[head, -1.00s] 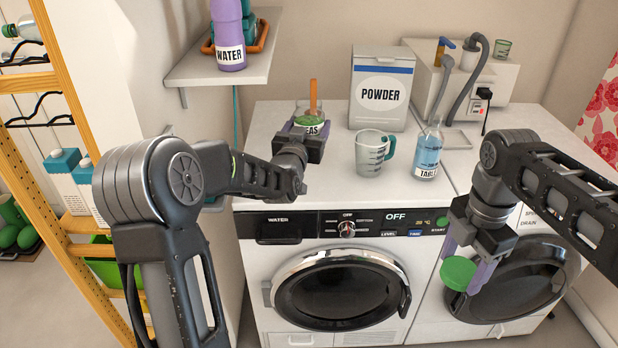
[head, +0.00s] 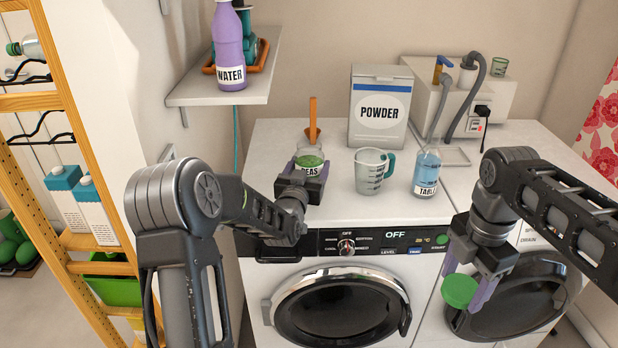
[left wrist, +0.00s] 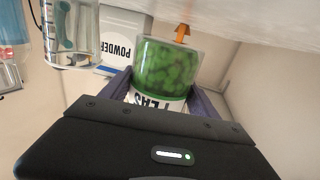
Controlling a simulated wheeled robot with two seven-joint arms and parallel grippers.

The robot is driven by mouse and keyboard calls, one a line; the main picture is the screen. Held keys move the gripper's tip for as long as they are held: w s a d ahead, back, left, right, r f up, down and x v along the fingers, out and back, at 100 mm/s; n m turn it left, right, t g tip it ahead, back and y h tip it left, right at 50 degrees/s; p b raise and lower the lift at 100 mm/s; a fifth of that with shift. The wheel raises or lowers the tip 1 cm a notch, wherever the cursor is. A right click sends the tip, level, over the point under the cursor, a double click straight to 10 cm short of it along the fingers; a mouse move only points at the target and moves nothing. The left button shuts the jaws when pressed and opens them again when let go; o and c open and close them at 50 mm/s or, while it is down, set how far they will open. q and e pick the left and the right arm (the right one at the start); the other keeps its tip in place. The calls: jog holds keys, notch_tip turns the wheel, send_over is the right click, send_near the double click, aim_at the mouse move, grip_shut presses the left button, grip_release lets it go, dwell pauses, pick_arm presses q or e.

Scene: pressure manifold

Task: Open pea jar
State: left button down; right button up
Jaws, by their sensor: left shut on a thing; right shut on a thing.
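The pea jar (head: 309,161) is a clear jar with green peas inside and a PEAS label. It is upright over the white washer top and has no lid on it. My left gripper (head: 304,180) is shut on the jar, one finger on each side. In the left wrist view the jar (left wrist: 166,68) sits between the purple fingers, its peas showing through the glass. My right gripper (head: 467,285) is shut on a round green lid (head: 459,291), held in front of the right machine, well apart from the jar. Whether the jar touches the top is unclear.
A measuring cup (head: 372,171), a blue tablet bottle (head: 427,172) and a powder box (head: 380,105) stand right of the jar. An orange scoop or spatula (head: 313,118) is behind it. A shelf (head: 225,93) holds a purple water bottle (head: 229,47). The washer top's front middle is clear.

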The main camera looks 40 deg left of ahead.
pick_arm(q)
jog(key=shift+f, duration=1.65)
pick_arm(e)
jog(key=shift+r, duration=0.15)
pick_arm(q)
jog(key=shift+f, duration=0.15)
pick_arm(e)
jog(key=shift+f, duration=0.2)
pick_arm(q)
jog(key=shift+c, duration=0.9)
grip_release()
pick_arm(e)
jog(key=shift+r, duration=0.2)
pick_arm(q)
jog(key=shift+s+d, duration=0.1)
jog(key=shift+s, duration=0.1)
pick_arm(e)
jog(key=shift+f, duration=0.1)
pick_arm(q)
jog(key=b+v, duration=0.1)
jog(key=v, duration=1)
jog(key=shift+s+b, duration=0.25)
jog(key=shift+b, duration=0.05)
pick_arm(e)
jog(key=shift+f, duration=0.85)
